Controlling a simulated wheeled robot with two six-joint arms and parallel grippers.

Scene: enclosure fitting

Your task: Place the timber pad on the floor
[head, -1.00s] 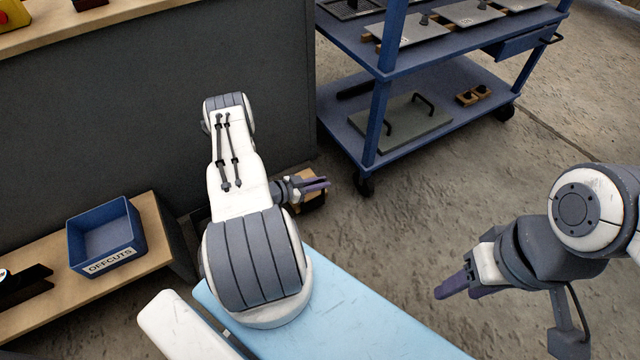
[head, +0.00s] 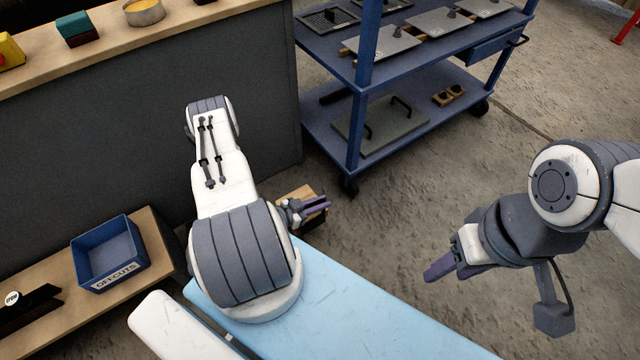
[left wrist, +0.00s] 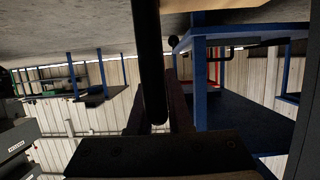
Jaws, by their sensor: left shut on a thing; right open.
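My left gripper (head: 318,204) is low beyond the light blue surface. It is shut on a dark upright rod (left wrist: 150,60), which shows between its fingers in the left wrist view. The timber pad (head: 300,192) is a tan block just under and behind the left fingers, partly hidden by them. A tan edge also shows at the top of the left wrist view (left wrist: 235,5), where the rod leads. I cannot tell whether the pad touches the floor (head: 400,215). My right gripper (head: 450,268) is open and empty above the floor at the right.
A blue cart (head: 352,135) with plates and small wooden blocks (head: 448,96) stands behind the pad. A grey counter wall (head: 110,130) is at the left. A blue offcuts bin (head: 108,255) sits on a low wooden bench. Floor right of the pad is clear.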

